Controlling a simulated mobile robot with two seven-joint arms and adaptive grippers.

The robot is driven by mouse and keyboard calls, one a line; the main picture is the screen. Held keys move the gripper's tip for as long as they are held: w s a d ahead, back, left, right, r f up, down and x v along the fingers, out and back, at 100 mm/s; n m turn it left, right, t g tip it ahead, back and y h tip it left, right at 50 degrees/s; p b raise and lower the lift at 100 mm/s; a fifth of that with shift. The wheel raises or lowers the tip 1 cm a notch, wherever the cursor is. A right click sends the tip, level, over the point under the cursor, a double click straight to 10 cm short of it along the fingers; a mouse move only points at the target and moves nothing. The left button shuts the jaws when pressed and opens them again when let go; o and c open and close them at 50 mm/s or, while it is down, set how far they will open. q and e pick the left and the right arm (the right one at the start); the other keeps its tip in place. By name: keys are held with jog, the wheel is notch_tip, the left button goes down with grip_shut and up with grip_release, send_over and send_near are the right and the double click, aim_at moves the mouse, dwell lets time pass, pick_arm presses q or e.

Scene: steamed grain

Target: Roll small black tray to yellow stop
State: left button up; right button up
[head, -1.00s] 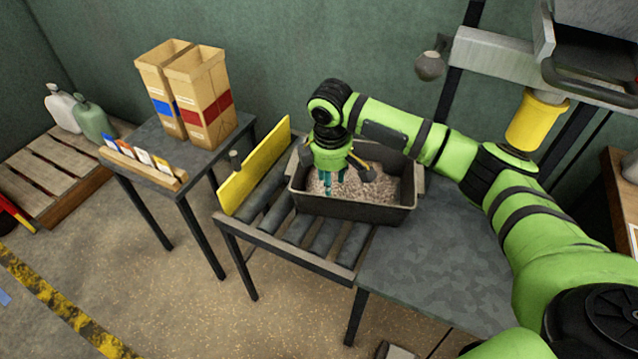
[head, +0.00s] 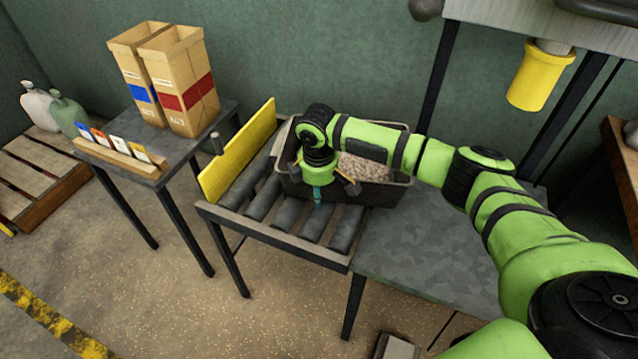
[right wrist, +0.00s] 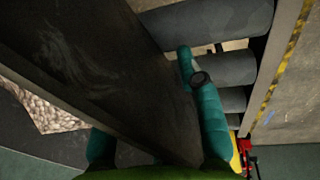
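The small black tray (head: 385,195), filled with pale grain, sits on the grey rollers (head: 270,196). Its left end is near the yellow stop (head: 238,150), an upright plate across the left end of the rollers; rollers show between them at the front. My right gripper (head: 317,192) points down at the tray's front wall, near its left corner. In the right wrist view its teal fingers (right wrist: 150,125) stand apart, one on each side of the dark tray wall (right wrist: 95,60). Whether they press on it is unclear. My left gripper is out of view.
A grey table (head: 430,240) adjoins the rollers on the right. A side table at left holds two paper bags (head: 185,85) and a card rack (head: 120,160). A yellow cylinder (head: 540,75) hangs at upper right. Several rollers in front of the tray are bare.

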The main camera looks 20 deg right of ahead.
jog(key=shift+f, duration=0.15)
grip_shut()
jog(key=shift+a, duration=0.15)
jog(key=shift+w+a, duration=0.2)
jog(key=shift+a, duration=0.3)
jog(key=shift+w+a, duration=0.2)
jog(key=shift+a, duration=0.3)
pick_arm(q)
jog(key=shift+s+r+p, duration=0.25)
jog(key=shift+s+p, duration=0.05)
pick_arm(e)
jog(key=shift+w+a, duration=0.3)
jog(key=shift+a, duration=0.45)
jog(key=shift+w+a, duration=0.3)
jog(key=shift+a, duration=0.4)
jog(key=shift+w+a, duration=0.3)
jog(key=shift+a, duration=0.45)
jog(key=shift+a, duration=0.1)
